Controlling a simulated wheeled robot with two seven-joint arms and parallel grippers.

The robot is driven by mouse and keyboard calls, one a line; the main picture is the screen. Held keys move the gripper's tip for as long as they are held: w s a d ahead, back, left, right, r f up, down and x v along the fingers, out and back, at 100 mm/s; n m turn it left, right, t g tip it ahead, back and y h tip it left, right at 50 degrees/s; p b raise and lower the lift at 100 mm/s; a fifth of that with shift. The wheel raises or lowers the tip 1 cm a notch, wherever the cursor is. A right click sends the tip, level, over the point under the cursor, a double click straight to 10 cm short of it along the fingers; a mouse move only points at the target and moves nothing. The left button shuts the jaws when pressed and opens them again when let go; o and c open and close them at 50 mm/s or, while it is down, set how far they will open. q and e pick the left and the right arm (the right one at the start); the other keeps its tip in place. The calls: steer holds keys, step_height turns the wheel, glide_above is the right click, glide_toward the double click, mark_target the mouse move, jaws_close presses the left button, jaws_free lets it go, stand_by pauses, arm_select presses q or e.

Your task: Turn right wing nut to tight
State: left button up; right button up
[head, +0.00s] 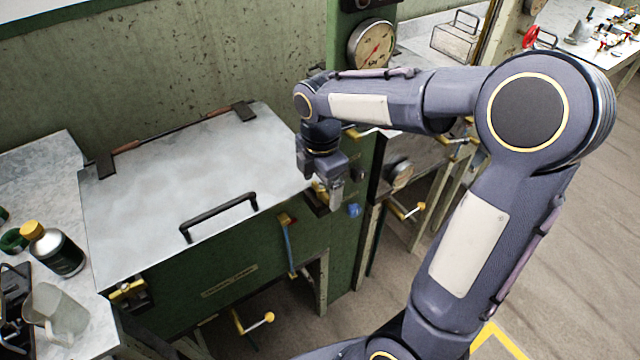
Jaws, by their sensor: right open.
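The basin (200,300) is a green box with a closed pale metal lid (185,170). The right wing nut (319,190) shows as a small yellow part at the basin's front right corner, mostly hidden behind my gripper. My right gripper (332,196) points down at that corner, open, with its fingers at or around the wing nut; I cannot tell whether they touch it. The left wing nut (128,290) is a yellow piece on a dark bracket at the front left corner. My left gripper is out of view.
A black lid handle (218,215) stands up left of my gripper. A blue-handled lever (289,245) and a blue knob (354,210) are close by. A round gauge (372,45) is on the green post. A bottle (52,248) and a jug (55,314) stand at left.

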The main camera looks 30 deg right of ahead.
steer(key=shift+f, duration=0.25)
steer(key=shift+c, duration=0.3)
steer(key=c, duration=0.9)
steer(key=shift+c, duration=0.2)
